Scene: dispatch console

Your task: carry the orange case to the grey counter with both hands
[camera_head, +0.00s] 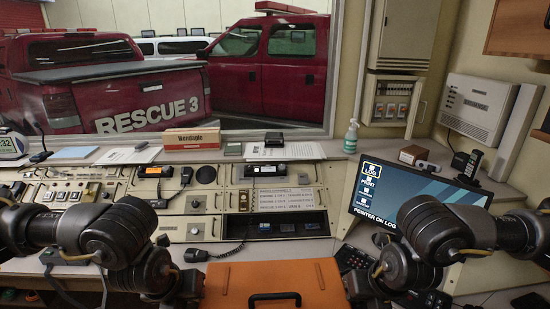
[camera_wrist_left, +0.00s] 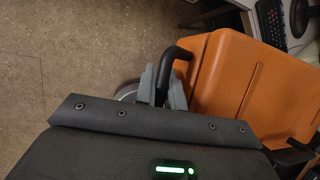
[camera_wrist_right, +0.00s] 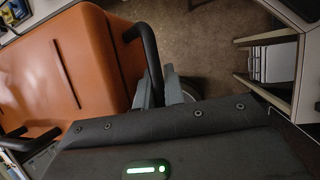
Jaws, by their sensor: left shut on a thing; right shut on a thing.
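The orange case (camera_head: 270,282) is at the bottom middle of the head view, its near part cut off by the frame. A black handle (camera_head: 274,297) shows on its face. In the left wrist view my left gripper (camera_wrist_left: 163,92) is shut on a black side handle (camera_wrist_left: 176,56) of the case. In the right wrist view my right gripper (camera_wrist_right: 160,95) is shut on the black handle (camera_wrist_right: 146,45) at the other side. The case hangs between both grippers with floor visible below. The grey counter (camera_head: 215,262) runs along the console just beyond the case.
A monitor (camera_head: 410,195) stands at the right with a dark phone or keypad (camera_head: 352,259) near it. A handset with coiled cord (camera_head: 196,255) lies on the counter by the case's left corner. The console panel (camera_head: 180,200) rises behind. An open shelf (camera_wrist_right: 272,62) shows in the right wrist view.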

